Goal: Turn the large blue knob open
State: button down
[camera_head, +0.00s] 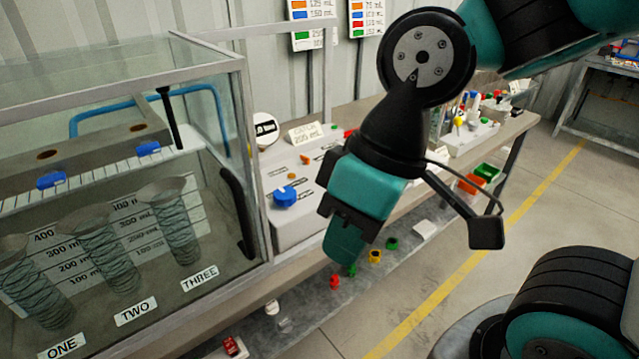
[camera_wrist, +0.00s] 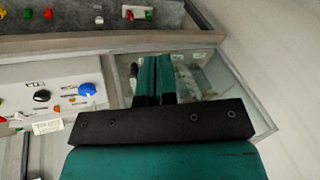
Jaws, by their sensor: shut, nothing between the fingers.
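The large blue knob (camera_head: 285,196) sits on the sloped top of a light grey control panel (camera_head: 290,238) beside the glass tank. It also shows in the wrist view (camera_wrist: 87,89), on the panel at left. My gripper (camera_head: 342,246) hangs to the right of the knob and nearer the camera in the head view, apart from it. In the wrist view my gripper (camera_wrist: 156,77) has its two teal fingers together with nothing between them, and the knob lies to their left. Nothing covers the knob in either view.
A glass tank (camera_head: 222,150) with cylinders labelled ONE, TWO and THREE stands left of the panel. Small orange knobs (camera_head: 292,176) and a "CATCH 200 mL" card (camera_head: 306,133) are near the blue knob. A lower shelf (camera_head: 318,306) holds small coloured parts.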

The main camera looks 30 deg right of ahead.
aim_at(285, 197)
jog(key=k, duration=0.5)
jog(key=z, duration=1.25)
jog(key=i, duration=0.8)
jog(key=u, duration=1.65)
